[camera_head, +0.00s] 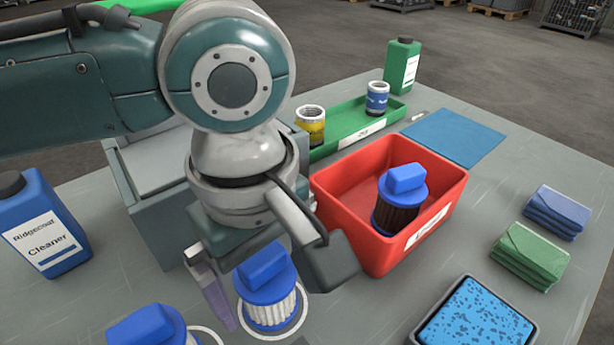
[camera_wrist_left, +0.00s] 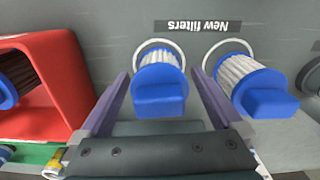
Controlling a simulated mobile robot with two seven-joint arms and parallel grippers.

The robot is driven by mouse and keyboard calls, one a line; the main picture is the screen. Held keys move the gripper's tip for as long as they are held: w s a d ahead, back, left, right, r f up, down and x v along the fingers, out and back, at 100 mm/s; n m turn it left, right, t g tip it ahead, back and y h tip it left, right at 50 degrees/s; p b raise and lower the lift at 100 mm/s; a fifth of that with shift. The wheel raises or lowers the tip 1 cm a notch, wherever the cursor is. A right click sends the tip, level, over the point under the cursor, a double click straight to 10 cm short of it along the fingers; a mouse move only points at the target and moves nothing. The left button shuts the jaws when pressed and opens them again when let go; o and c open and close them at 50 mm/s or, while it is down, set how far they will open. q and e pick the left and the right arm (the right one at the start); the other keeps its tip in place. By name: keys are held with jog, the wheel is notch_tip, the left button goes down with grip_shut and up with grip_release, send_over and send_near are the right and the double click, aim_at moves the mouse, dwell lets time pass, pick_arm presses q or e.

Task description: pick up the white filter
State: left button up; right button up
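A white pleated filter with a blue cap (camera_head: 268,303) stands on the table within a white ring. In the head view one finger (camera_head: 213,294) shows beside the filter; the other is hidden. My right gripper is not in view.
A red bin (camera_head: 345,232) holding a dark filter with a blue cap (camera_head: 397,210) stands close to my left gripper. A blue cleaner bottle (camera_head: 42,225) is at the left. A green tray (camera_head: 345,140), folded cloths (camera_head: 530,252) and a blue pad (camera_head: 478,315) are also on the table.

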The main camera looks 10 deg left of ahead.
pick_arm(q)
jog(key=c, duration=1.3)
jog(key=shift+r, duration=0.1)
